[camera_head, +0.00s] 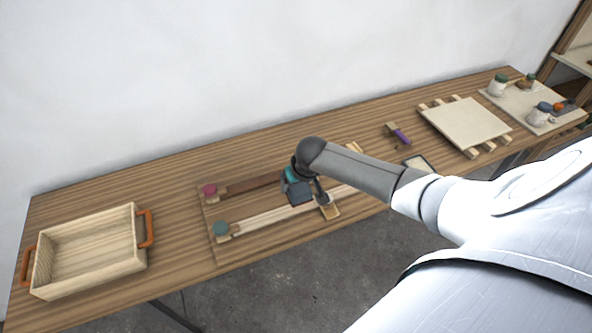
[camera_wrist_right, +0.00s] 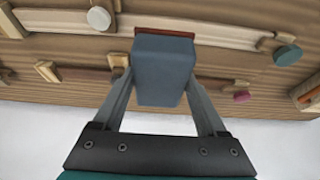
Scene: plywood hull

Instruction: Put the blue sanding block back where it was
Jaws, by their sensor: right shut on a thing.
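The blue sanding block (camera_wrist_right: 164,72) is between the two fingers of my right gripper (camera_wrist_right: 162,88) in the right wrist view. A thin reddish-brown layer (camera_wrist_right: 164,32) shows along its far edge. In the head view the block (camera_head: 299,193) is dark blue and hangs below my right wrist, over the clamping board (camera_head: 230,252). I cannot tell whether it touches the pale strip (camera_head: 262,219) under it. My right gripper (camera_head: 297,181) is partly hidden by its own arm there. My left gripper is not in view.
An open wooden tray (camera_head: 88,285) with orange handles stands at the left. A pink knob (camera_head: 209,190) and a teal knob (camera_head: 221,228) are on the clamping board. A purple-handled tool (camera_head: 401,136), a pale panel (camera_head: 465,122) and several jars lie right.

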